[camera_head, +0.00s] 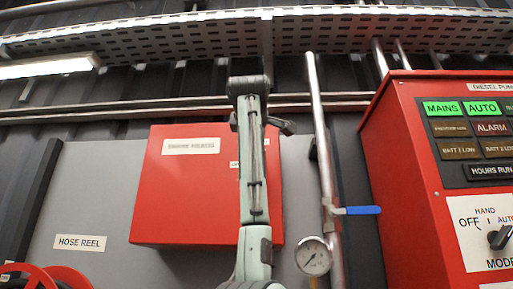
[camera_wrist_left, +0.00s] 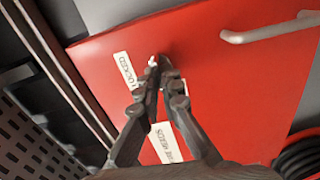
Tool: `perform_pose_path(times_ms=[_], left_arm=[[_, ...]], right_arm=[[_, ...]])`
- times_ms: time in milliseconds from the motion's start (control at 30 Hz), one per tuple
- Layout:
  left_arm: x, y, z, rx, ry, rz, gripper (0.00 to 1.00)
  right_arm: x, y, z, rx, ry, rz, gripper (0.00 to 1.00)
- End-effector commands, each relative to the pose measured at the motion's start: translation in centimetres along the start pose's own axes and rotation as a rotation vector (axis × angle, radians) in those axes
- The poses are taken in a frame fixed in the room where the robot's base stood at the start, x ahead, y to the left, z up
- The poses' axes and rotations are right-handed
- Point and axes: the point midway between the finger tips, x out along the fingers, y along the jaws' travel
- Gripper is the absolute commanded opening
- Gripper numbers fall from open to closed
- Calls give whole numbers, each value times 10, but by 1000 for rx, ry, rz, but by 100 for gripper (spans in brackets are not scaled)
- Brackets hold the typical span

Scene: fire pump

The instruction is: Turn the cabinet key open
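The red cabinet (camera_head: 190,215) is on the wall in the middle of the head view, and its door looks closed. Its red front (camera_wrist_left: 235,90) fills much of the left wrist view. My left gripper (camera_wrist_left: 158,66) is at this front, with its fingertips almost together. A small pale piece, the cabinet key (camera_wrist_left: 153,60), shows at the fingertips, beside the white "LOCKED" label (camera_wrist_left: 127,70). The fingers hide most of it, and how far it is turned cannot be seen. In the head view my arm covers the cabinet's right part and the gripper is hidden. My right gripper is out of view.
A pale bar handle (camera_wrist_left: 270,27) sticks out from the cabinet front. Right of the cabinet are a vertical pipe (camera_head: 322,150), a blue lever (camera_head: 357,210), a gauge (camera_head: 313,256) and the red pump panel (camera_head: 390,170). A hose reel (camera_head: 40,275) is low left.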

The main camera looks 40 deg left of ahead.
Motion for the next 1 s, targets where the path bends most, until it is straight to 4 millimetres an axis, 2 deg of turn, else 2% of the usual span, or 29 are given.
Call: perform_pose_path(times_ms=[300,733,800,900,1000], left_arm=[[0,-1,0,-79,2,-1,0],[0,-1,-1,-87,2,-1,0],[0,-1,-1,-87,2,-1,12],[0,-1,-1,-86,2,-1,25],[0,-1,0,-86,1,0,26]], right_arm=[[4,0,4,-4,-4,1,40],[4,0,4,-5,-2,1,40],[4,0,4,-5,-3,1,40],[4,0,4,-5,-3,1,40],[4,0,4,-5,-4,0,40]])
